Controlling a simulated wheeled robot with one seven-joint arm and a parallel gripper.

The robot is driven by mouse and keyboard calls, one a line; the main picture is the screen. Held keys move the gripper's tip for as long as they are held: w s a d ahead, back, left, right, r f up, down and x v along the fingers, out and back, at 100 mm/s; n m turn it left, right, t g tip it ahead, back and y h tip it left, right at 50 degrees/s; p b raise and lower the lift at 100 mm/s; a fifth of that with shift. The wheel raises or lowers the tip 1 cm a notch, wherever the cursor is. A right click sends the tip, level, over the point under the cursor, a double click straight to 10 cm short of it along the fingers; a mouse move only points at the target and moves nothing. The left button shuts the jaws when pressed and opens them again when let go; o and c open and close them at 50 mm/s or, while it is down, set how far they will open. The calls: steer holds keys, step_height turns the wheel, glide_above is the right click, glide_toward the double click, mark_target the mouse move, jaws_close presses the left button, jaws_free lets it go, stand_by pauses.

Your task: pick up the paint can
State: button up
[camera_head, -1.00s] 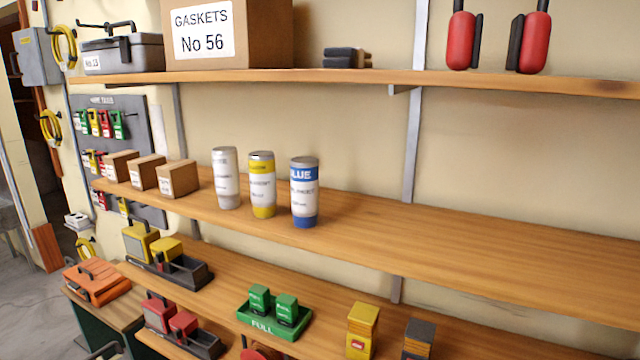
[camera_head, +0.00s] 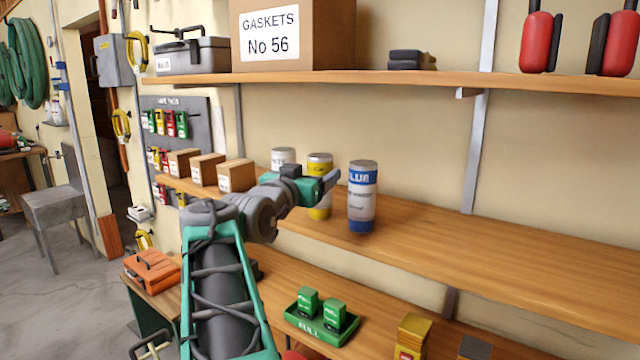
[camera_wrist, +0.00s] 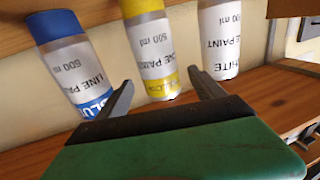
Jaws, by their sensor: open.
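Three paint cans stand in a row on the middle shelf: a white one (camera_head: 283,158), a yellow one (camera_head: 320,163) and a blue one (camera_head: 362,205). The wrist view appears upside down and shows the blue can (camera_wrist: 70,62) at left, the yellow can (camera_wrist: 148,50) in the middle and the white can (camera_wrist: 219,38) at right. My gripper (camera_head: 328,181) is in front of the cans and partly hides the white and yellow ones. In the wrist view my gripper (camera_wrist: 160,80) is open and empty, its fingers pointing toward the yellow can, which appears between them.
Small cardboard boxes (camera_head: 207,168) stand left of the cans. The middle shelf (camera_head: 480,255) is bare to their right. An upper shelf (camera_head: 420,77) runs above, with a gaskets box (camera_head: 292,35). A green tray (camera_head: 322,325) sits on the shelf below.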

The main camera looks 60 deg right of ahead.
steer(key=d+p, duration=0.1)
steer(key=d, duration=0.3)
steer(key=shift+w, duration=0.15)
steer(key=shift+a, duration=0.1)
steer(key=shift+c, duration=0.6)
jaws_close()
